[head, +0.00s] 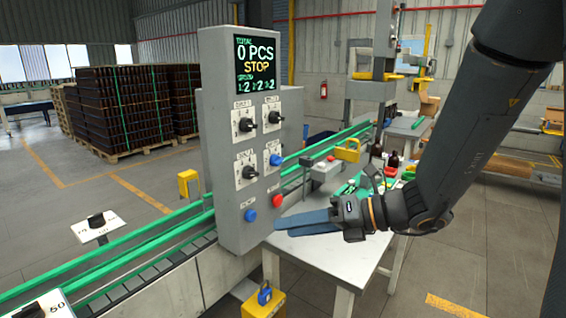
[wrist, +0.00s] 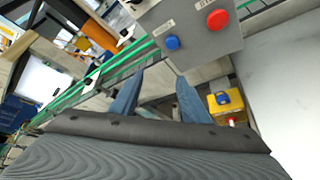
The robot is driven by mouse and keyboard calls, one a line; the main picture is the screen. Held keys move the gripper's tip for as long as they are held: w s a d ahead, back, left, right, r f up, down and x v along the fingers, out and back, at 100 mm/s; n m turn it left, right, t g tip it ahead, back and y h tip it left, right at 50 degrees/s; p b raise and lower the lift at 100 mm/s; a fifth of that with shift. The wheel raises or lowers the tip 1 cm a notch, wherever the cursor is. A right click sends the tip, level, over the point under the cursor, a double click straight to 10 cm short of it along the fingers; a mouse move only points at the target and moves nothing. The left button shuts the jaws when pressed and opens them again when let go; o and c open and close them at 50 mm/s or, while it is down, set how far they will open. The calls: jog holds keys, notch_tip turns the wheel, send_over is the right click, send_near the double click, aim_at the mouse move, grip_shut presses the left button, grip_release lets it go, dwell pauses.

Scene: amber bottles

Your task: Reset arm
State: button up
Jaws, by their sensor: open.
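My gripper (head: 290,223) is at the end of my dark arm, which comes in from the upper right in the head view. Its two blue fingers point left, near the lower part of the grey control panel (head: 225,150). In the wrist view the fingers of my gripper (wrist: 158,95) are apart with nothing between them. The panel's blue button (wrist: 172,43) and red button (wrist: 218,19) show ahead of the fingers. In the head view the panel screen (head: 257,64) reads "0 PCS" and "STOP". I cannot tell whether the fingers touch the panel.
A conveyor with green rails (head: 110,255) runs behind the panel. A white table (head: 325,262) lies below my gripper, with dark bottles (head: 376,152) farther back. A yellow box (head: 264,302) stands low in front. Pallets of brown crates (head: 125,105) stand at the back left.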

jog(key=s+d+f+n+g+h+b, duration=0.1)
jog(key=s+d+f+n+g+h, duration=0.45)
jog(key=s+f+n, duration=0.7)
jog(key=w+d+f+n+t+h, duration=0.1)
jog(key=w+d+n+h, duration=0.1)
jog(key=d+n, duration=0.3)
jog(key=w+d+f+n+t+h+b, duration=0.1)
jog(key=d+n+h, duration=0.4)
jog(key=n, duration=0.8)
jog(key=shift+w+n+b, duration=0.3)
jog(key=shift+w+n, duration=0.05)
jog(key=shift+w, duration=0.15)
jog(key=shift+t+h, duration=0.25)
jog(key=shift+c, duration=1.2)
jog(key=shift+a, duration=0.15)
jog(key=shift+c, duration=0.2)
